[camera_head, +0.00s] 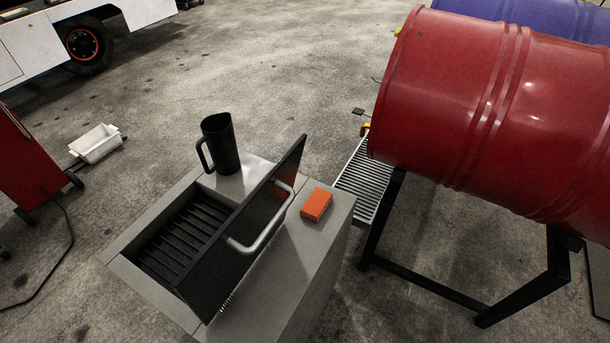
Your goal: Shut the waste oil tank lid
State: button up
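The waste oil tank (285,250) is a grey box standing on the floor in the lower middle of the head view. Its dark lid (225,240) is open and tilted up, hinged along the right side of the opening. A pale curved handle (270,228) is on the lid's right-hand face. The opening shows a dark slatted grate (180,235). A black jug (221,145) stands on the tank's far top, behind the opening. An orange block (316,204) lies on the top to the right of the lid. My gripper is not in view.
A red drum (490,110) lies on a black stand (460,300) to the right, close to the tank. A slatted tray (364,180) sits on the floor between them. Floor behind the tank is mostly clear.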

aim_at(208, 280)
jog(key=i+l+u, duration=0.15)
jog(key=u, duration=0.35)
jog(key=i+l+u, duration=0.1)
jog(key=l+u, duration=0.35)
jog(key=k+l+z, duration=0.1)
jog(key=l, duration=0.9)
